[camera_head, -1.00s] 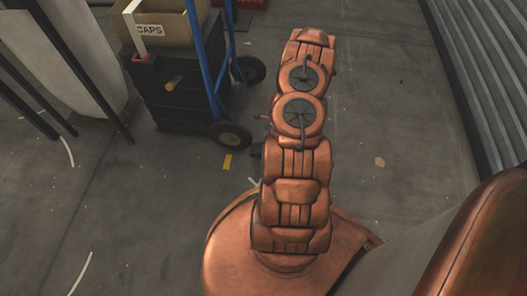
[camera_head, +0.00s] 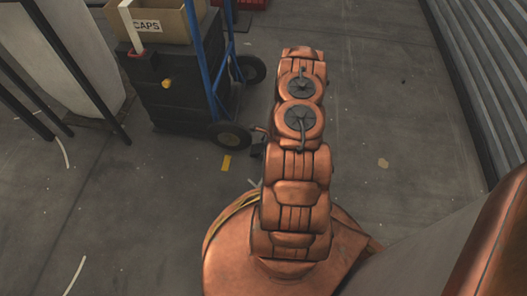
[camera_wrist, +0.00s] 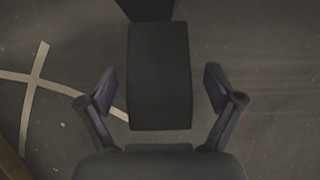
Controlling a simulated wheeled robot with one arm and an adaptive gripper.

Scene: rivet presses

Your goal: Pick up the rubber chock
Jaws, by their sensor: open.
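In the wrist view, a dark, block-shaped piece (camera_wrist: 160,75), which looks like the rubber chock, lies on the grey floor. My gripper (camera_wrist: 160,88) is open, with one finger on each side of it. A gap shows between each finger and the block, and nothing is gripped. The block's height and lower faces are hard to make out in the dim view. In the head view, my arm hides most of this spot. A small dark shape (camera_head: 258,146) shows at the arm's left edge; I cannot tell whether it is the chock or my gripper.
A yellow floor mark (camera_head: 226,163) lies nearby. A ribbed shutter (camera_head: 490,70) stands at the right. Floor between is clear.

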